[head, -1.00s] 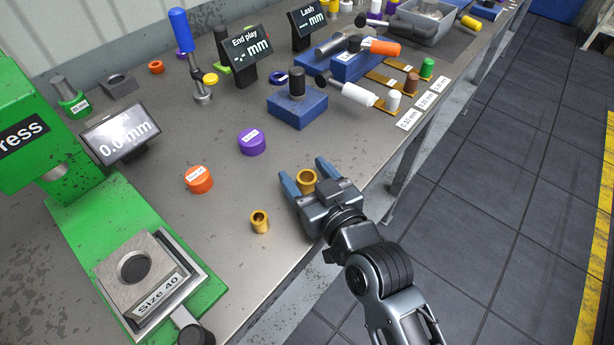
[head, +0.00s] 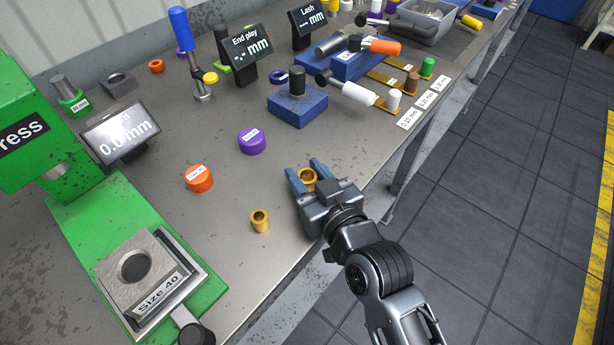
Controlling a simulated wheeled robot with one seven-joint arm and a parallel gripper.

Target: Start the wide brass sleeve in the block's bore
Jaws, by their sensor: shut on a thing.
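The wide brass sleeve (head: 308,177) stands upright on the bench between the blue fingers of my gripper (head: 304,172). The fingers are shut on it from its two sides. A narrower brass sleeve (head: 260,220) stands on the bench to the left, apart from my gripper. The steel block (head: 112,271) with its round dark bore (head: 135,266) sits in the green press at the lower left, with a "Size 40" label on its front. The bore shows no sleeve in it.
A small display (head: 122,136) stands beside the press head (head: 35,135). A blue block with a post (head: 297,107) lies behind my gripper. The bench's front edge is close to my arm.

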